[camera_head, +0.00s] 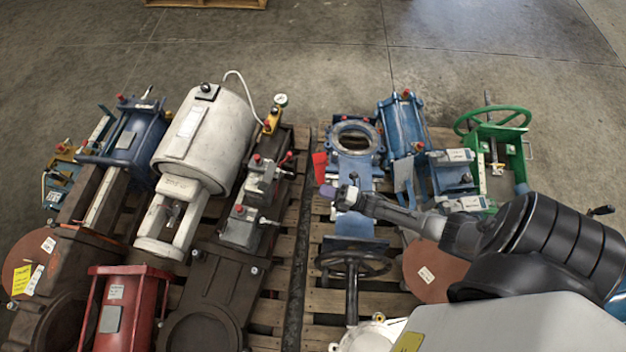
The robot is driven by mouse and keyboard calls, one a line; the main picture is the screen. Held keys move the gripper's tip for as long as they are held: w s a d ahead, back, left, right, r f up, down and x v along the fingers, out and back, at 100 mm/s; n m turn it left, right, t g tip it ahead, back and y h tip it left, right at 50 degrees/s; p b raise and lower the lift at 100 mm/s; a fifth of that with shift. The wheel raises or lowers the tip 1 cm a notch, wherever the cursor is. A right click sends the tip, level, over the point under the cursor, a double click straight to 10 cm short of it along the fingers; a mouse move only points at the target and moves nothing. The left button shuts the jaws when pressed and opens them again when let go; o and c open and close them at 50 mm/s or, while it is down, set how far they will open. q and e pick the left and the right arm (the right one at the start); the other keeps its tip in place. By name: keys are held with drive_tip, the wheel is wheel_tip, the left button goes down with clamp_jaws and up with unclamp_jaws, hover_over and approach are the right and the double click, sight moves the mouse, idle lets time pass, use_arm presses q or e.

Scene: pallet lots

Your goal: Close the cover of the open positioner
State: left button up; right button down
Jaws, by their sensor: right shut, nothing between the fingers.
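I cannot tell which unit is the open positioner, and no raised cover stands out clearly. Small grey boxes with red caps (240,226) sit on the brown valve body left of the gap between the pallets. A blue box-shaped unit (450,172) with a white label stands on the right pallet. My right arm reaches in from the right. Its gripper (330,193) is shut and empty, pointing left, in front of the blue round-flanged valve (354,139) in the picture. Whether it touches anything is unclear. My left gripper is out of view.
A large white cylinder actuator (212,130) and a red actuator (122,310) crowd the left pallet. A green handwheel (492,121) stands at the right, and a dark handwheel (352,264) lies below my gripper in the picture.

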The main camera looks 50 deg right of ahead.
drive_tip(key=b+x, duration=0.4)
drive_tip(key=x, duration=0.8)
drive_tip(key=shift+w+a, duration=0.15)
drive_tip(key=shift+w, duration=0.2)
drive_tip(key=shift+r, duration=0.1)
